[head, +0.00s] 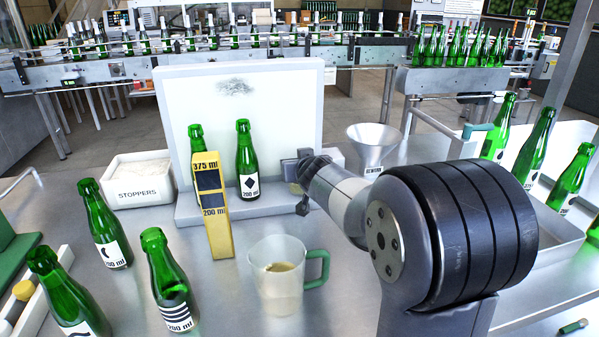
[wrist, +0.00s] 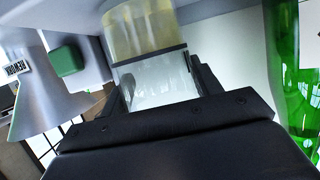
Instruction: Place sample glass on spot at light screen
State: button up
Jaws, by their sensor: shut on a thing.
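The sample glass (wrist: 150,80) is a clear cylinder with pale yellow liquid and a dark line around it. My gripper (wrist: 160,88) is shut on it, one finger on each side, in the wrist view. In the head view my gripper (head: 304,188) is at the right end of the light screen's ledge, and I cannot make out the glass there. The light screen (head: 285,110) is a white upright panel with a grey smudge, on a pale ledge (head: 205,212). A green bottle with a diamond label (head: 247,170) stands on the ledge. The spot cannot be told.
A second bottle (head: 196,138) stands behind the yellow gauge (head: 219,235). A jug with a green handle (head: 278,290) stands in front. A white funnel (head: 372,140) is right of the screen. Several green bottles stand at left and right. A stoppers box (head: 140,190) is left.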

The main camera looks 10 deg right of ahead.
jog(key=shift+f, duration=0.1)
jog(key=o, duration=1.2)
jog(key=shift+c, duration=0.2)
jog(key=shift+r, duration=0.25)
jog(key=p+v, duration=0.3)
jog(key=v, duration=0.9)
